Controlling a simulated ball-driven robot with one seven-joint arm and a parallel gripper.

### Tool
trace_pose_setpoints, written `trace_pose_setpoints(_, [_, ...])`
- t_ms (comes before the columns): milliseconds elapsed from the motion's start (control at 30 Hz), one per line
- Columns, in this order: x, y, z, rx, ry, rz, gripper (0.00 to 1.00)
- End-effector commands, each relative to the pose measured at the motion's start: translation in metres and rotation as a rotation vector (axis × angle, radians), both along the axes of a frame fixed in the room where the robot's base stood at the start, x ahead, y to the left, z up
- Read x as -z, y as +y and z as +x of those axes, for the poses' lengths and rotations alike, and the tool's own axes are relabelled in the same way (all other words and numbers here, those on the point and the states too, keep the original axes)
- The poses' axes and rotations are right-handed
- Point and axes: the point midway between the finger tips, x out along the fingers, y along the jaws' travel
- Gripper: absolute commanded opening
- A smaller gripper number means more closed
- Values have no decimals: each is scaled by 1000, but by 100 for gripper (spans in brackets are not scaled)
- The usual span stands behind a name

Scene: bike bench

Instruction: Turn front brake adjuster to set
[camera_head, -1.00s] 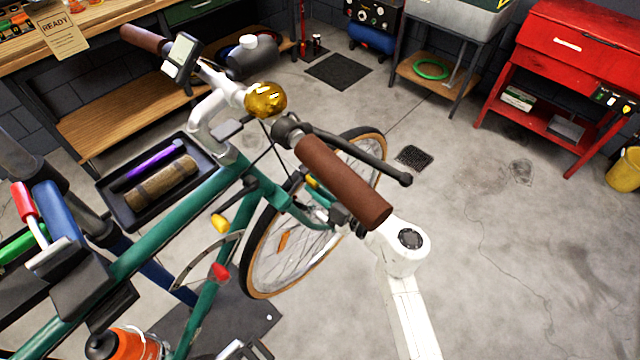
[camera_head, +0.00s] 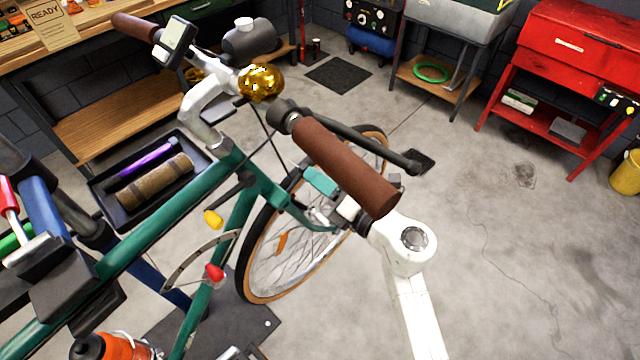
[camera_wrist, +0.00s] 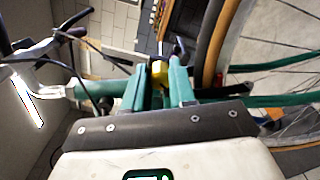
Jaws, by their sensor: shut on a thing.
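The teal bicycle (camera_head: 172,218) stands with its front wheel (camera_head: 290,250) beyond the handlebar. In the wrist view a small yellow piece (camera_wrist: 159,71), which looks like the front brake adjuster, sits between the teal fingers of my gripper (camera_wrist: 167,84). My gripper is shut on it, close beside the tyre (camera_wrist: 210,45). In the head view my gripper (camera_head: 322,182) shows only in part, under the brown handlebar grip (camera_head: 345,167), and the yellow piece is hidden there. Any set mark on the adjuster is too small to tell.
The black brake lever (camera_head: 375,148) and brown grip lie close above my gripper. A yellow bell-like dome (camera_head: 260,82) is on the handlebar. A black tray (camera_head: 112,207) holds a purple tool and a brown roll. A red cabinet (camera_head: 575,50) stands far right.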

Motion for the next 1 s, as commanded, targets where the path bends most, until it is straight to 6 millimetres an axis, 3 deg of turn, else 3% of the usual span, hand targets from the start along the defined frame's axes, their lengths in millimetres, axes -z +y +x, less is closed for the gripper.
trace_pose_setpoints(1000, [7,0,-1,-1,-757,-595,0])
